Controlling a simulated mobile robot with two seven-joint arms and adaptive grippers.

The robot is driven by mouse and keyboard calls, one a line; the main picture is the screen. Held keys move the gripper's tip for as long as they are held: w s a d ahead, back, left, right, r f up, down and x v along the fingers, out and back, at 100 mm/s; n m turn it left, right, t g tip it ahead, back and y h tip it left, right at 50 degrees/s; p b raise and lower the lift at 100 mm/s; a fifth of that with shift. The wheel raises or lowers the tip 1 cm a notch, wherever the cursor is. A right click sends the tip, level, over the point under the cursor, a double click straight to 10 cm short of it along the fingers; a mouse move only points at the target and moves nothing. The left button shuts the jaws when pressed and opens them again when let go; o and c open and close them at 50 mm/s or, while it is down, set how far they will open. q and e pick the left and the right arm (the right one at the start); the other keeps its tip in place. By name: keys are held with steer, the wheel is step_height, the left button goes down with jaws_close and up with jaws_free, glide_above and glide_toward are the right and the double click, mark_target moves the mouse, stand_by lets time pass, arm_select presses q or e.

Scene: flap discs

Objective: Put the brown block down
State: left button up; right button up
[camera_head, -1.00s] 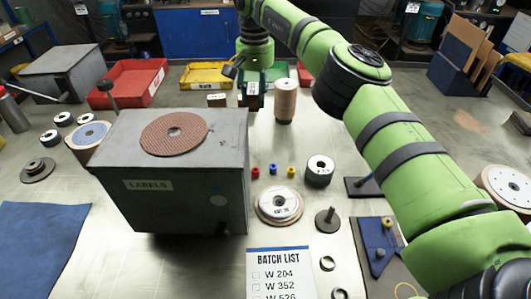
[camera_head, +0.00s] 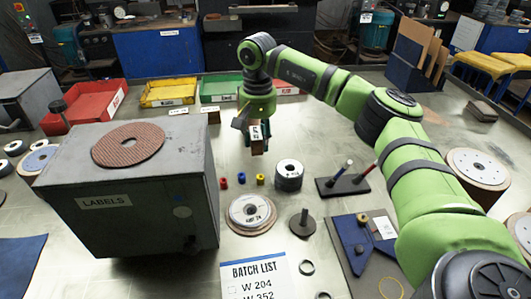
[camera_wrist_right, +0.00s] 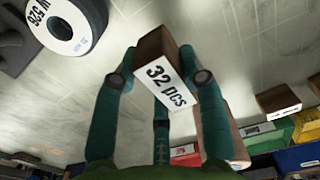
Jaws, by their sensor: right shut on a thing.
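The brown block (camera_head: 257,146) hangs below my right gripper (camera_head: 256,130), at the middle of the head view. My left gripper is not in view.
A grey labels box (camera_head: 140,215) stands to the left. A black-and-white wheel (camera_head: 288,175) and small coloured pieces (camera_head: 241,178) lie in front of the gripper. Two small brown blocks (camera_head: 210,115) and several trays (camera_head: 167,92) are behind. Bare table shows right of the gripper.

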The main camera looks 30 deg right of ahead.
mark_target(266, 165)
steer(key=shift+s+d+f, duration=0.45)
steer(key=shift+s+d, duration=0.15)
steer(key=shift+s, duration=0.15)
steer(key=shift+f+p, duration=0.45)
steer(key=shift+f, duration=1.65)
steer(key=o, duration=1.1)
steer(key=shift+f, duration=0.15)
steer(key=shift+o, duration=0.2)
